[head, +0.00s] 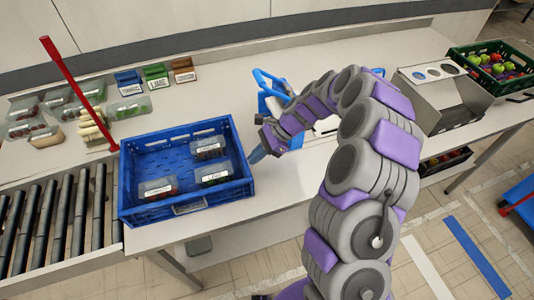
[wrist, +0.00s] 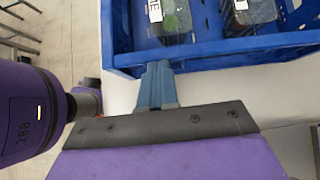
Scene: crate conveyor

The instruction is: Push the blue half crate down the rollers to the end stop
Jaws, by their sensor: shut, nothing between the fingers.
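The blue half crate (head: 222,194) stands upright at the right end of the rollers, mostly on the white counter. Three clear labelled packs lie in it: two at its right side and one at front left. My gripper (head: 257,155) is shut and empty, just right of the crate's right wall. In the wrist view the shut fingertips (wrist: 158,70) are at the blue crate wall (wrist: 220,58); I cannot tell whether they touch it. The rollers (head: 60,215) run off to the left. The end stop cannot be made out for certain.
A red post (head: 80,95) rises behind the crate's left side. Clear packs (head: 40,118), small coloured boxes (head: 156,76) and pale items (head: 92,128) lie behind. A blue-framed device (head: 270,85) and a green crate of fruit (head: 495,62) stand to the right. The visible rollers are clear.

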